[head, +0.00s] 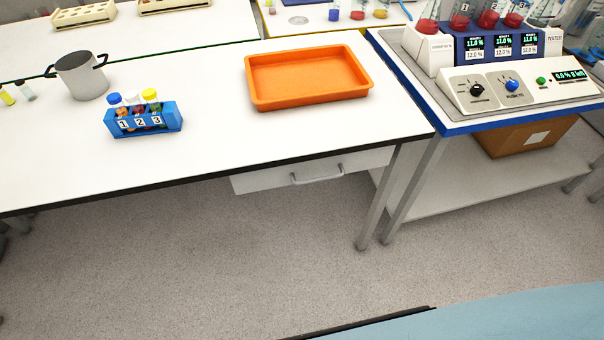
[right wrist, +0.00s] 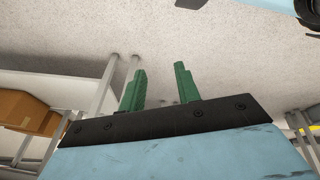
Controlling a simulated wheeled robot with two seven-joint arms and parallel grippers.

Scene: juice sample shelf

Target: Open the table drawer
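The table drawer (head: 270,177) hangs under the front edge of the white table (head: 200,150) in the head view. Its front is white with a grey bar handle (head: 317,176). The drawer front sits close under the tabletop and looks shut. My right gripper (right wrist: 160,85) shows in the right wrist view with two green fingers apart and nothing between them. It is away from the drawer, with the floor behind it. My left gripper is in neither view.
An orange tray (head: 306,104), a blue rack (head: 145,130) with numbered, capped tubes and a grey pot (head: 80,75) stand on the table. A blue-edged bench (head: 450,125) with a control panel stands at the right, a cardboard box (head: 525,138) below it. The floor (head: 250,250) before the drawer is clear.

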